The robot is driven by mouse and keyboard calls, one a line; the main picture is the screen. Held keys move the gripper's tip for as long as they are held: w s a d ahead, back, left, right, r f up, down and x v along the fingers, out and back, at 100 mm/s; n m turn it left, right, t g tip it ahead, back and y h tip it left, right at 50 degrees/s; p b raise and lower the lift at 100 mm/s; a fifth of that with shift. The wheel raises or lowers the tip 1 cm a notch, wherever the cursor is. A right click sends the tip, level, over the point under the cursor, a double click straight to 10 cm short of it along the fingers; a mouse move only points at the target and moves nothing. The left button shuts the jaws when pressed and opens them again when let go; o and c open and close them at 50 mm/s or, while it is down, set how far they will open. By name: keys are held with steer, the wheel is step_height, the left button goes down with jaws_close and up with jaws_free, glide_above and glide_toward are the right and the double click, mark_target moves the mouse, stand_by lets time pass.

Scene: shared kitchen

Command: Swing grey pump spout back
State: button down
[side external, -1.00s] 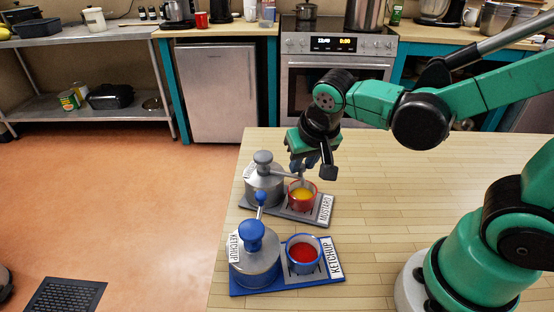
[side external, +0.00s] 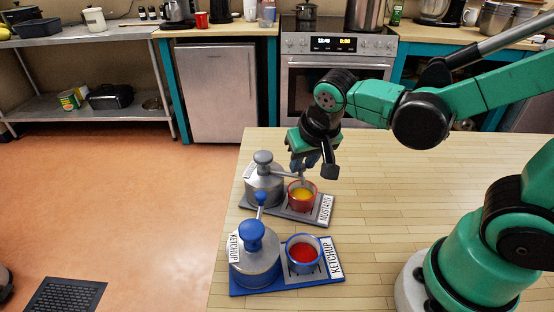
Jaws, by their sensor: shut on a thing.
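The grey mustard pump (side external: 264,186) stands upright on its grey tray (side external: 324,211) at the left of the wooden table. Its grey spout (side external: 283,174) points right, over a red cup (side external: 302,203) of yellow mustard on the same tray. My gripper (side external: 300,170) is at the spout's outer end, just above the cup, and is shut on the spout. The fingertips are small and partly hidden here. The blue ketchup pump (side external: 253,255) stands nearer the camera, with its blue spout (side external: 261,205) pointing away, toward the grey tray.
A blue cup (side external: 303,263) of ketchup sits on the blue tray (side external: 290,285) close in front. The blue spout's end is near the grey pump's base. The table (side external: 420,190) is clear to the right of the trays. Its left edge is close to both pumps.

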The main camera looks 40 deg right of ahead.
steer(key=w+d+n+y, duration=0.2)
steer(key=w+n, duration=0.2)
steer(key=n, duration=0.3)
steer(key=w+d+n+g+y, duration=0.1)
steer(key=w+d+n+y, duration=0.1)
steer(key=n, duration=0.6)
steer(key=shift+w+y, duration=0.6)
steer(key=shift+w, duration=0.4)
steer(key=shift+d, duration=0.1)
steer(key=c, duration=0.7)
jaws_free()
steer(key=shift+o, duration=0.2)
steer(key=v, duration=0.5)
steer(key=shift+d+r, duration=0.15)
steer(key=shift+r, duration=0.15)
